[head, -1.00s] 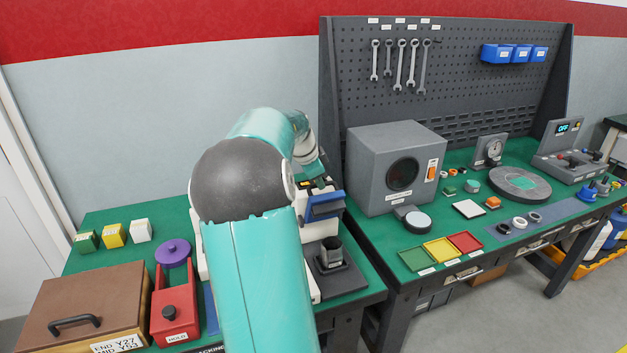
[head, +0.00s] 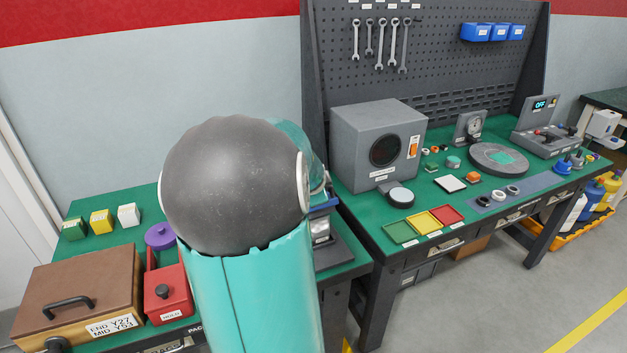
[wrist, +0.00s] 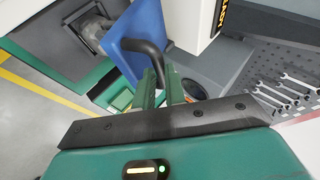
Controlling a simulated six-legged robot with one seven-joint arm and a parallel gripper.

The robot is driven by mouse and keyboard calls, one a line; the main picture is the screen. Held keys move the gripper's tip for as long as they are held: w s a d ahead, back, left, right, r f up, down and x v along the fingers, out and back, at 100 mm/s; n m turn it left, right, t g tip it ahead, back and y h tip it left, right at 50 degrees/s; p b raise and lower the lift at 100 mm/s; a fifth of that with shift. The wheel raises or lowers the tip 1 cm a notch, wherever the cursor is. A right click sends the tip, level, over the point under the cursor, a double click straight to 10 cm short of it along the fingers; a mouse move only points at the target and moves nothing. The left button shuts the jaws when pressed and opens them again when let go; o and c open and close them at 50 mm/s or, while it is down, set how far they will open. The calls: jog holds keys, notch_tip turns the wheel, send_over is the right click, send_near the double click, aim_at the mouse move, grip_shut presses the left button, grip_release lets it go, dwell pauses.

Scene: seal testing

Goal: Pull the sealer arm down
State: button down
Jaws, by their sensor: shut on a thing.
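The sealer arm is a blue part (wrist: 138,32) with a bent black handle (wrist: 150,52), seen at the top middle of the wrist view. My gripper (wrist: 161,76) has its two green fingers shut on the black handle. In the head view my own arm hides the gripper and most of the sealer; only a sliver of blue (head: 330,203) shows at the arm's right edge. The sealer's white body (wrist: 185,22) stands beside the blue part in the wrist view. A dark block with a cup-like fitting (wrist: 92,28) shows at upper left there.
A grey box with a round window (head: 375,150) stands on the right bench, under a pegboard with wrenches (head: 380,45). A brown case (head: 80,295), a red holder (head: 167,295) and a purple disc (head: 160,236) lie on the left bench. Yellow, green and red trays (head: 422,223) sit at the right bench's edge.

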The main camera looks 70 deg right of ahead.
aim_at(322, 211)
jog(key=shift+s+a+f, duration=0.25)
jog(key=shift+s+f, duration=0.05)
jog(key=shift+f, duration=0.15)
jog(key=shift+t+h, duration=0.4)
jog(key=shift+h, duration=0.1)
jog(key=shift+s+a+f, duration=0.35)
jog(key=shift+a+f, duration=0.05)
jog(key=shift+f, duration=0.45)
jog(key=shift+s+a+f, duration=0.35)
jog(key=shift+f, duration=0.55)
jog(key=shift+s+a+f, duration=0.35)
jog(key=shift+a+f, duration=0.05)
jog(key=shift+f, duration=0.45)
jog(key=c, duration=1.5)
grip_release()
jog(key=shift+s+d+f, duration=0.1)
jog(key=shift+d, duration=0.1)
jog(key=shift+o, duration=0.2)
jog(key=shift+a, duration=0.1)
jog(key=shift+r, duration=0.2)
